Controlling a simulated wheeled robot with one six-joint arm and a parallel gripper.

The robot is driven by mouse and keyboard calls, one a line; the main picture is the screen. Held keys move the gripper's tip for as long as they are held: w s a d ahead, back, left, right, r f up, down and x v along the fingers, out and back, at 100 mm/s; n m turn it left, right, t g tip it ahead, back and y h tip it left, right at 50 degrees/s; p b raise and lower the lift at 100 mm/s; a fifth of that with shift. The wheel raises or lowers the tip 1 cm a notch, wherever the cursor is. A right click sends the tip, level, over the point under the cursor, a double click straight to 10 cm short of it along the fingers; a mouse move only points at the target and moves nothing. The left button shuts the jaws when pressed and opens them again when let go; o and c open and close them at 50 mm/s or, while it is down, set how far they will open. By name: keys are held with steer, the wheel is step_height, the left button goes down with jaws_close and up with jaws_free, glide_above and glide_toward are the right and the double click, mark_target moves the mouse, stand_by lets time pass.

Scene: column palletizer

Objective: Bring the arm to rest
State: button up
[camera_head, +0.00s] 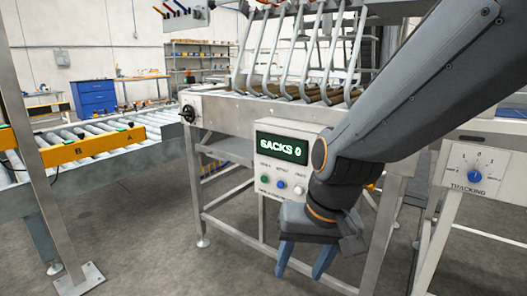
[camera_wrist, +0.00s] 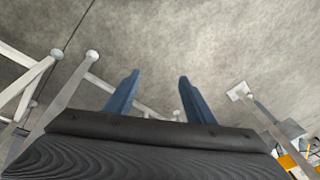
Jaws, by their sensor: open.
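My gripper (camera_head: 303,262) hangs from my arm at the right of the head view, pointing down with its two blue fingers apart. It is in front of the palletizer frame, just below and partly beside the control box (camera_head: 268,180). In the wrist view my gripper (camera_wrist: 157,95) shows its fingers spread with nothing between them, above bare grey floor (camera_wrist: 200,40). The box's display (camera_head: 281,148) reads "SACKS 0", with a green, a blue and a white button under it.
A roller conveyor (camera_head: 120,155) with a yellow rail (camera_head: 95,145) lies at the left. A tracking box with a blue knob (camera_head: 474,176) stands at the right. Curved metal tines (camera_head: 290,60) rise above the machine. Frame legs (camera_head: 195,190) stand close by. The floor in front is open.

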steer(key=s+d+r+n+g+h+p, duration=0.1)
steer(key=s+d+r+n+g, duration=0.1)
steer(key=s+d, duration=0.3)
steer(key=s+d+r+m+p, duration=0.1)
steer(key=d+r+p, duration=0.5)
steer(key=p, duration=0.8)
steer(key=shift+d+r+m+h, duration=0.35)
steer(key=shift+d+m+h, duration=0.05)
steer(key=shift+d+m, duration=0.2)
